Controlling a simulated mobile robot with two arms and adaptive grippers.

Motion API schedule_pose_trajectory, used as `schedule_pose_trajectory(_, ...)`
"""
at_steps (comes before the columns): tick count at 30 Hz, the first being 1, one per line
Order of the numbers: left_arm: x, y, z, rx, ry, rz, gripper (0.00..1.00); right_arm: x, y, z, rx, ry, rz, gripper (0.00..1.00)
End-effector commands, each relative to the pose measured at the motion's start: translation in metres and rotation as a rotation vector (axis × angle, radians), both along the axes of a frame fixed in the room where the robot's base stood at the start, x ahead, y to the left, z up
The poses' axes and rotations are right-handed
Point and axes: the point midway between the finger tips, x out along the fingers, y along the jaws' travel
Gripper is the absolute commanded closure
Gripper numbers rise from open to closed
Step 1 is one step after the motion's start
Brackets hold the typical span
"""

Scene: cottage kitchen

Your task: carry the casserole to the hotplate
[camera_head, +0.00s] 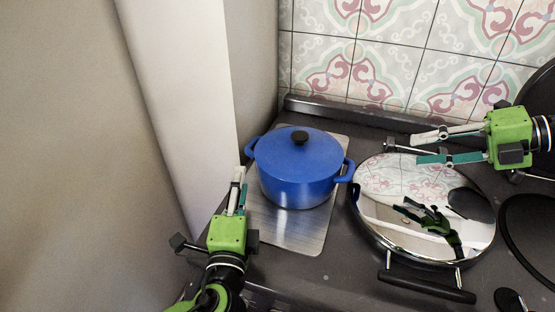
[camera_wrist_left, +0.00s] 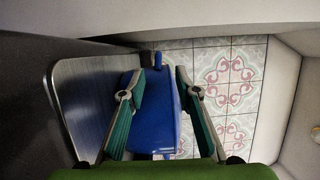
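The blue casserole (camera_head: 300,172), with its lid on and a black knob, stands upright on a flat grey metal plate (camera_head: 290,238) at the left of the range. My left gripper (camera_head: 239,178) is at the casserole's left side, just below its left handle. In the left wrist view its fingers (camera_wrist_left: 158,85) are apart, with the blue casserole showing between them; I cannot tell whether they touch it. My right gripper (camera_head: 431,147) is open and empty, above the back of a round mirror-like lid (camera_head: 400,215). I cannot tell which surface is the hotplate.
The mirror-like lid has a black bar handle (camera_head: 425,287) at its front. A dark round edge (camera_head: 530,235) shows at the right, with a raised dark disc (camera_head: 540,100) behind. A wall (camera_head: 195,110) stands close at the left, and a tiled wall (camera_head: 400,55) is behind.

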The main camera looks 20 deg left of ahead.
Motion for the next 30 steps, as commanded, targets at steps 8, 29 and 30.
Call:
schedule_pose_trajectory(8, -0.006, -0.01, -0.003, -0.01, 0.021, -0.015, 0.7, -0.003, -0.001, -0.012, -0.034, 0.071, -0.023, 0.68)
schedule_pose_trajectory(29, 0.075, 0.012, -0.001, -0.007, 0.016, -0.011, 0.7, 0.005, 0.071, -0.054, -0.028, 0.069, -0.018, 0.68)
schedule_pose_trajectory(30, 0.083, 0.013, -0.001, -0.008, 0.017, -0.012, 0.7, 0.006, 0.078, -0.057, -0.029, 0.069, -0.018, 0.68)
